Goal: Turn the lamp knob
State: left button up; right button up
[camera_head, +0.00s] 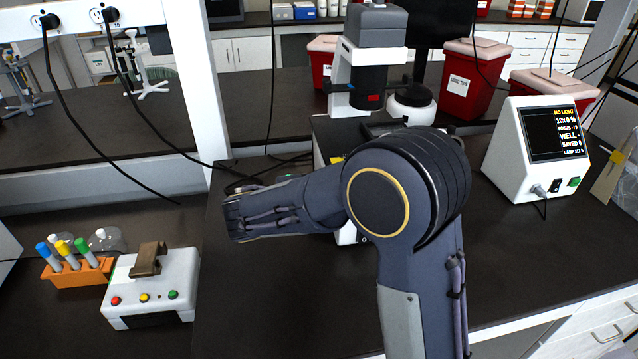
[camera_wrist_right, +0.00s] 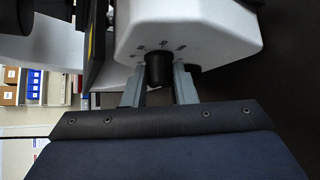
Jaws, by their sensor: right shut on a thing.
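The lamp knob (camera_wrist_right: 158,70) is a short black cylinder on a white housing (camera_wrist_right: 215,35) with small marks around it, in the right wrist view. My right gripper (camera_wrist_right: 159,82) has one finger on each side of the knob and is shut on it. In the head view the microscope (camera_head: 372,70) stands at the centre. My right arm (camera_head: 405,190) crosses in front of it and hides its lower part, the knob and the gripper. The display box (camera_head: 530,150) at the right reads "NO LIGHT" at the top. My left gripper is not in view.
A white device (camera_head: 150,285) with coloured buttons and an orange tube rack (camera_head: 75,272) stand at the lower left. Red waste bins (camera_head: 470,85) stand behind the display box. Black cables hang at the left. The bench (camera_head: 270,310) is bare at the lower middle.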

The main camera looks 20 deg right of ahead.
jog(key=g+p, duration=0.1)
jog(key=p, duration=0.1)
jog(key=n+y+p, duration=0.1)
jog(key=p, duration=0.1)
jog(key=shift+w+r+g, duration=0.1)
jog(key=shift+r+g, duration=0.3)
jog(key=shift+f+n+g+y+p, duration=0.2)
jog(key=shift+n+g+y+p, duration=0.3)
jog(key=shift+p, duration=0.65)
jog(key=o, duration=1)
jog(key=b+v, duration=0.1)
jog(key=v, duration=0.6)
jog(key=shift+a+r, duration=0.2)
jog(key=shift+a, duration=0.1)
jog(key=shift+a, duration=0.1)
